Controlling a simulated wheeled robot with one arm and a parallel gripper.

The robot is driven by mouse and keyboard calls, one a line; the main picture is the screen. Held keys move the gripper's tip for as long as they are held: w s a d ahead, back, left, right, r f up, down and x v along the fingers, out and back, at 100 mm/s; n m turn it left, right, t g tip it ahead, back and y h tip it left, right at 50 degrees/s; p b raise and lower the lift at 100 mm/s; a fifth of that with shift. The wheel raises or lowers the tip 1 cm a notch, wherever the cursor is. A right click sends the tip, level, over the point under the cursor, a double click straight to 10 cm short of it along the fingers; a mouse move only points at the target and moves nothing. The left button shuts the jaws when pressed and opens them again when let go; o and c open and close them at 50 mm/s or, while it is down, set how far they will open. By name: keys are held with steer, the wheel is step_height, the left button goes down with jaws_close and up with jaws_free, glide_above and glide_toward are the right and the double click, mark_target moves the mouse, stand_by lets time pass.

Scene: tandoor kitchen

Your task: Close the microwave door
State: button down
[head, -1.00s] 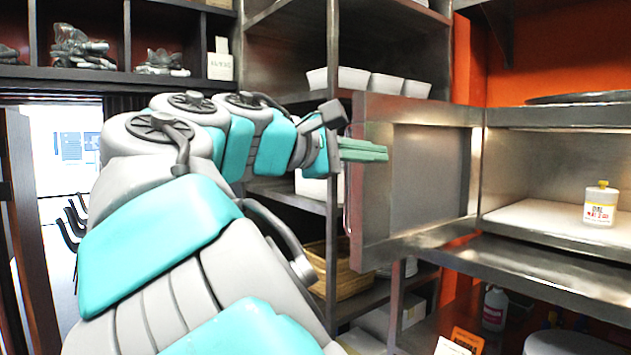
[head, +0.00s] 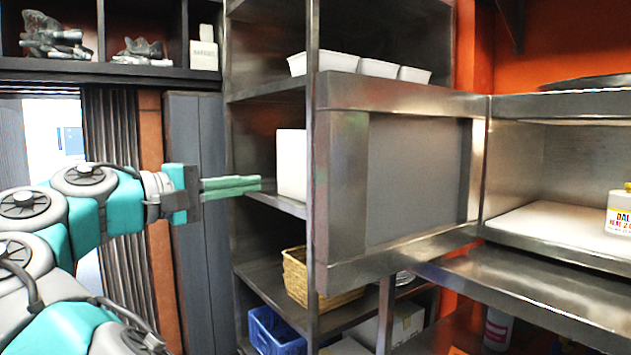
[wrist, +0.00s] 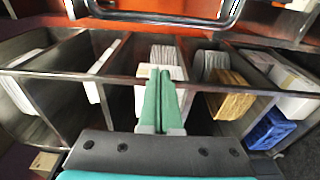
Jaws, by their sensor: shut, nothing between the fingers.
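The microwave door (head: 418,180) stands wide open in the head view, swung out to the left of the microwave's opening. The microwave (head: 565,160) is at the right, its lit inside showing a white floor and a bottle (head: 620,212). My gripper (head: 258,184) is shut and empty, its green fingers together and pointing right. It is to the left of the door's free edge and appears apart from it. In the wrist view the shut fingers (wrist: 161,98) point toward the shelving; I cannot make out the door there with certainty.
A metal shelf rack (head: 270,95) stands behind the door, with white containers (head: 378,68), a wicker basket (head: 312,280) and a blue crate (head: 275,330). A steel counter (head: 530,285) runs below the microwave.

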steer(key=w+d+b, duration=0.1)
steer(key=w+d, duration=0.1)
steer(key=d, duration=0.7)
steer(key=shift+w, duration=0.3)
stand_by(0.5)
